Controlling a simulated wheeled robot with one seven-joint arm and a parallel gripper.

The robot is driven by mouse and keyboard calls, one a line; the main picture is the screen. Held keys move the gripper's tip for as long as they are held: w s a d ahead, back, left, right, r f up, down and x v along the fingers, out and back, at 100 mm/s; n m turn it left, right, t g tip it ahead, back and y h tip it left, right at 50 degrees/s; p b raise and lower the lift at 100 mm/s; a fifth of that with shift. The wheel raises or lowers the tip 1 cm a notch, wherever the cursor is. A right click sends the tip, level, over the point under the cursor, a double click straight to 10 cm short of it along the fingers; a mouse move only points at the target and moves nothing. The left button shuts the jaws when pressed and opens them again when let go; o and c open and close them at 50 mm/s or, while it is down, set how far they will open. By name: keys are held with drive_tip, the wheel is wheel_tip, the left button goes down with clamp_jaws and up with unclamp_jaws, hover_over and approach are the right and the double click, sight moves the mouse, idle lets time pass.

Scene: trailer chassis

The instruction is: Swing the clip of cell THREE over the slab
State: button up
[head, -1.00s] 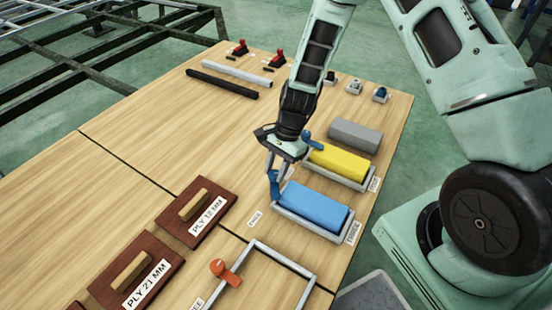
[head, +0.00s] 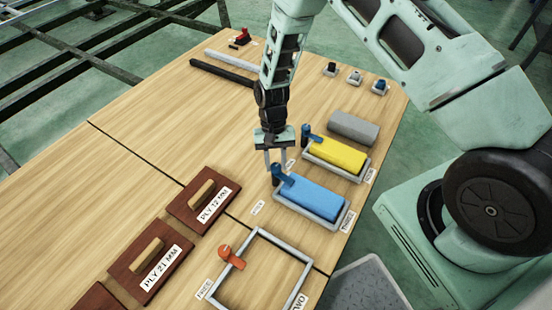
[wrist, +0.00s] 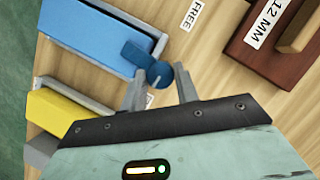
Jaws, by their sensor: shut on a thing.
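The blue slab (head: 310,197) lies in the grey tray (head: 325,231) of the cell labelled THREE (head: 347,222). Its blue clip (head: 284,179) stands at the tray's left end, with its flap pointing right over the slab's near end. In the wrist view the clip's flap (wrist: 138,53) reaches across the tray rim to the slab's corner (wrist: 85,30). My gripper (head: 276,170) is shut on the blue clip, with the round knob between the fingers (wrist: 159,78). Whether the flap touches the slab cannot be told.
A yellow slab (head: 337,154) sits in the tray behind, its blue clip (head: 312,134) close to my gripper. An empty frame (head: 290,240) with an orange clip (head: 231,256) lies in front. A loose grey slab (head: 353,127) and handled ply boards (head: 203,206) are on the table.

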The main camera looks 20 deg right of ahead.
drive_tip(key=shift+n, duration=0.7)
drive_tip(key=o, duration=1)
drive_tip(key=shift+c, duration=0.2)
drive_tip(key=p+v, duration=0.2)
drive_tip(key=v, duration=1.5)
drive_tip(key=shift+w+a+r, duration=0.15)
drive_tip(key=shift+w+a, duration=0.1)
drive_tip(key=shift+a, duration=0.1)
